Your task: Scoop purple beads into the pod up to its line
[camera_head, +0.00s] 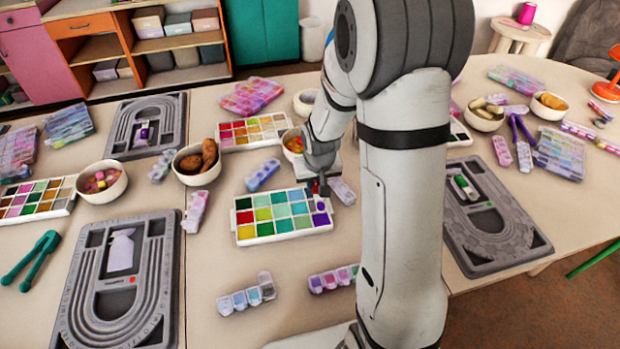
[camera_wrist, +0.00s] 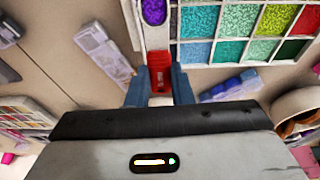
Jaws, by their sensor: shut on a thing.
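My gripper (camera_wrist: 160,88) is shut on a red-handled scoop (camera_wrist: 160,68), which points away from the jaws. Purple shows in the scoop's rounded end (camera_wrist: 154,12), at the top edge of the wrist view. In the head view my gripper (camera_head: 316,184) is at the back right corner of the white bead tray (camera_head: 240,239). A purple compartment (camera_head: 320,220) is at that tray's front right. I cannot tell for sure which thing is the pod. A small white and purple container (camera_head: 143,134) lies on the back left bead board, and a green and white one (camera_head: 465,187) on the right board.
A lidded bead box (camera_head: 343,191) lies just right of the tray, and a blue one (camera_head: 262,175) behind it. Bowls (camera_head: 197,176) and another tray (camera_head: 220,136) stand behind. Two bead boxes (camera_head: 247,297) (camera_head: 333,279) lie in front. My arm hides the table's middle right.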

